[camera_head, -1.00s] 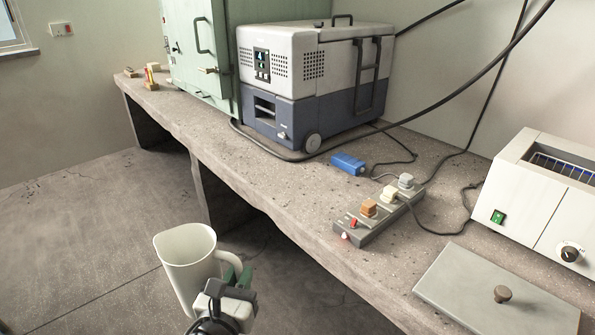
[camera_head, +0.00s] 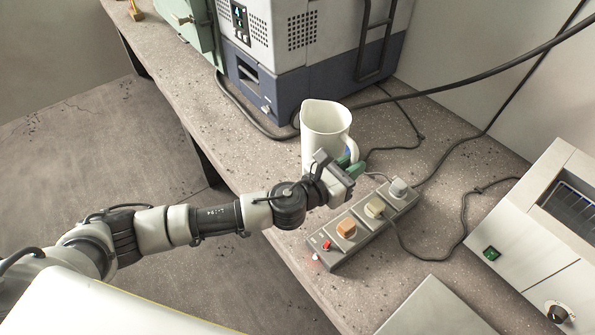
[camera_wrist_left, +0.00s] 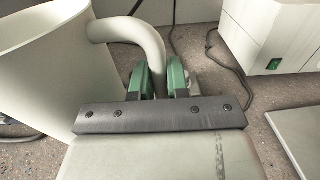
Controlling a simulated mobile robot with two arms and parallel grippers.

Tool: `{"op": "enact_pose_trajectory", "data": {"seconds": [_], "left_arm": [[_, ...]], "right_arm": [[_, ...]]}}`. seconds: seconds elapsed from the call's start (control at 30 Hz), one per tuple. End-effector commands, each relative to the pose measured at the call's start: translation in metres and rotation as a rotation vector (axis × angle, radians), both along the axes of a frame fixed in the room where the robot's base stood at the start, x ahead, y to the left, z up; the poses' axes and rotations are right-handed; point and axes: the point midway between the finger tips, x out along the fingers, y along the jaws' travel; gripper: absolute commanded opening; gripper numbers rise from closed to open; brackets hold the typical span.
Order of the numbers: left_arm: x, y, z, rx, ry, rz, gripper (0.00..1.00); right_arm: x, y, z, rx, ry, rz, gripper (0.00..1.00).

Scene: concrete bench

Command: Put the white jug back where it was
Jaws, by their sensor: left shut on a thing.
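The white jug (camera_head: 322,127) is upright at the bench, between the cool box and the power strip. In the left wrist view the jug (camera_wrist_left: 40,70) fills the upper left, with its handle (camera_wrist_left: 140,32) running down between green finger pads. My left gripper (camera_head: 346,168) is shut on the jug's handle; its fingers also show in the left wrist view (camera_wrist_left: 160,80). I cannot tell whether the jug's base touches the bench, as the gripper and wrist hide part of it. My right gripper is not in view.
The power strip (camera_head: 362,226) with several plugs lies just right of and below my gripper. The grey-and-white cool box (camera_head: 300,65) stands behind the jug. Black cables (camera_head: 440,160) run across the concrete bench (camera_head: 250,165). A white appliance (camera_head: 535,240) and a flat grey lid (camera_head: 436,312) are at right.

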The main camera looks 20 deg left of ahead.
Motion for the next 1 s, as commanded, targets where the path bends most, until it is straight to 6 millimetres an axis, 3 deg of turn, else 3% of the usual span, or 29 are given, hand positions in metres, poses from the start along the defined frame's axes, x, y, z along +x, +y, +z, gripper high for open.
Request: {"op": "enact_pose_trajectory", "data": {"seconds": [0.3, 0.5, 0.67, 0.9, 1.0], "left_arm": [[0.011, 0.07, -0.052, 0.004, 0.002, 0.005, 0.0], [0.017, 0.101, -0.067, 0.001, 0.0, 0.004, 0.0], [0.018, 0.108, -0.07, 0.001, -0.001, 0.002, 0.0], [0.017, 0.107, -0.105, -0.002, 0.001, 0.002, 0.0], [0.018, 0.108, -0.108, 0.002, -0.001, 0.003, 0.0]], "right_arm": [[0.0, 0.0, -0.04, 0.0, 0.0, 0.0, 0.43], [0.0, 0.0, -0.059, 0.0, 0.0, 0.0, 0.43], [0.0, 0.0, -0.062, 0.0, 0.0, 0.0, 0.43], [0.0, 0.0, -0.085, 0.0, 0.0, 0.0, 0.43], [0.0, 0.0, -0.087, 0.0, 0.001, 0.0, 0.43]]}}
